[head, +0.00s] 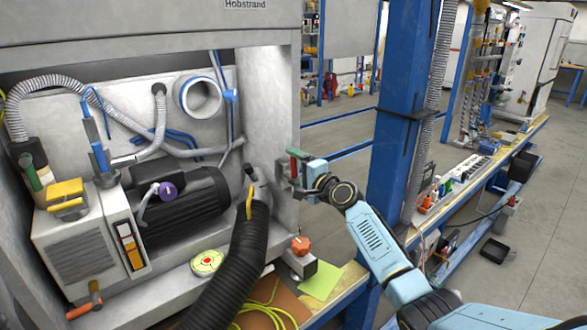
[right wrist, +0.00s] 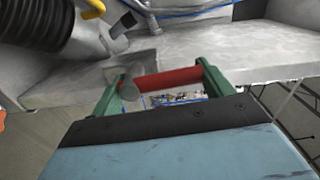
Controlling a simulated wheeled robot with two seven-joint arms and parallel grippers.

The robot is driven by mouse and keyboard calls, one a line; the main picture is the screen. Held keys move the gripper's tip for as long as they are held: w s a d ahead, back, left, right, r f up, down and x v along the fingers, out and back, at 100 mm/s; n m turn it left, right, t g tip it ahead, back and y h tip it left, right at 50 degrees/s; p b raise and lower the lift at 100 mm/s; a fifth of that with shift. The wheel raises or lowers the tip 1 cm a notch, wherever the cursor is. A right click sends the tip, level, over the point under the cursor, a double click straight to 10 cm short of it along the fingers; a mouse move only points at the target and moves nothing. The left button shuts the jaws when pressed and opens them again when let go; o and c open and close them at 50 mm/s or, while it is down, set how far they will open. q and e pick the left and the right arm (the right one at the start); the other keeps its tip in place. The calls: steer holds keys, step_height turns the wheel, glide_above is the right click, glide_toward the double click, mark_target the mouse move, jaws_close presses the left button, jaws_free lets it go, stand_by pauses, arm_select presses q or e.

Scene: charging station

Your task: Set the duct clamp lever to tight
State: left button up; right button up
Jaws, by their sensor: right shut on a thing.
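The black ribbed duct (head: 252,240) rises to a grey collar (head: 260,188) at the cabinet's right inner wall. A yellow strip (head: 249,205) and a short black-tipped piece (head: 249,173) show at its top. My right gripper (head: 293,167) is just right of the collar, by the cabinet's front edge. In the right wrist view its green fingers (right wrist: 160,88) are shut on a red cylindrical handle (right wrist: 165,78) with a grey round end. The handle's mount is hidden; I cannot tell whether it is the clamp lever or its setting. My left gripper is not in view.
An orange knob (head: 301,245) sits on the ledge below my right gripper. A blue post (head: 400,130) stands close to my right arm. A motor (head: 185,205) and a white box (head: 88,245) fill the cabinet's left. Yellow cable (head: 265,312) lies in front.

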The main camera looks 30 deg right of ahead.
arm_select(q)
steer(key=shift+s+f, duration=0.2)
arm_select(e)
steer(key=shift+d+m, duration=0.1)
steer(key=shift+m, duration=0.3)
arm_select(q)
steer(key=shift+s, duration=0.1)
arm_select(e)
steer(key=o, duration=1.4)
steer(key=shift+c, duration=0.2)
